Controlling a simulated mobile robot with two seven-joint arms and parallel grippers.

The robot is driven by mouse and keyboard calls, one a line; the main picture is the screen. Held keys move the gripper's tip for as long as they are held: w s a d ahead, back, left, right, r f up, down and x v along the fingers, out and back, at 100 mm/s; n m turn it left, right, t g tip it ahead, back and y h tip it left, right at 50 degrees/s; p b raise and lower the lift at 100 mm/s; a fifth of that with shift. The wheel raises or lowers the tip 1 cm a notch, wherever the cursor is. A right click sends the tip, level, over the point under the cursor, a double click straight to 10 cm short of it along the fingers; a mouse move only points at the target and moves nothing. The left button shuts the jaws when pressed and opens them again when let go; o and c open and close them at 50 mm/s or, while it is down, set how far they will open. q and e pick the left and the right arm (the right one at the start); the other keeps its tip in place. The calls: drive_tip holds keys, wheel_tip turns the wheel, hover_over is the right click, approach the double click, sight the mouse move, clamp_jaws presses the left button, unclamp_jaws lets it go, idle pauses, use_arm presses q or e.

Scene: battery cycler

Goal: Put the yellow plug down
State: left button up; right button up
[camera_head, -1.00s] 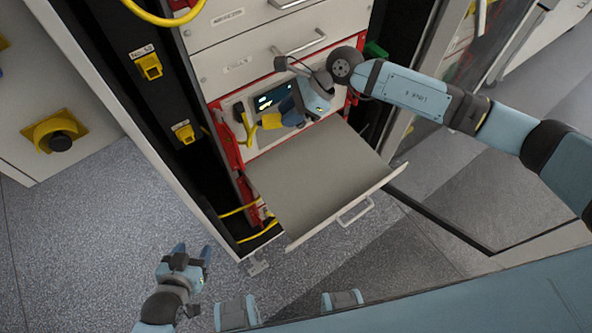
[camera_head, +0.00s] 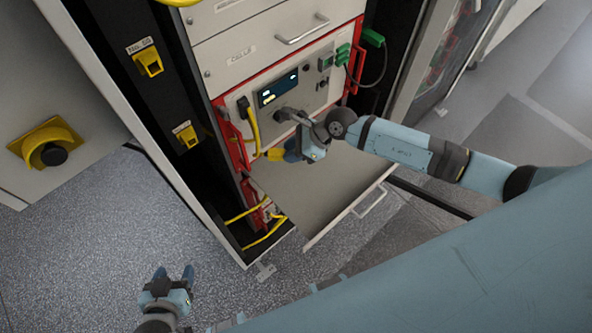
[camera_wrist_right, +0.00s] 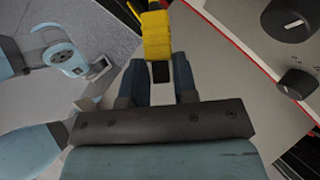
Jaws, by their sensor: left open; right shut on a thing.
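The yellow plug (camera_head: 275,154) is held in my right gripper (camera_head: 292,152), in front of the lower part of the cycler panel and above the pulled-out drawer shelf (camera_head: 318,190). In the right wrist view the plug (camera_wrist_right: 156,38) sits between the two fingertips (camera_wrist_right: 160,75), its yellow body sticking out beyond them and a dark part between them. Whether the plug touches the shelf cannot be told. My left gripper (camera_head: 174,276) is open and empty, low at the left above the floor.
The cycler panel (camera_head: 290,90) has a small screen, knobs and a yellow cable (camera_head: 252,130) at its left. Green plugs (camera_head: 343,54) are at its right. Yellow sockets (camera_head: 149,62) line the black post. The shelf's middle and front look clear.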

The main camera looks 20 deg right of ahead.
wheel_tip(320, 180, down, 8)
drive_tip(key=shift+a+f, duration=0.1)
drive_tip(key=shift+f, duration=0.05)
drive_tip(key=shift+f+b, duration=0.4)
drive_tip(key=shift+f, duration=2.05)
drive_tip(key=shift+f, duration=0.2)
drive_tip(key=o, duration=0.9)
drive_tip(key=shift+o, duration=0.2)
drive_tip(key=shift+r, duration=0.1)
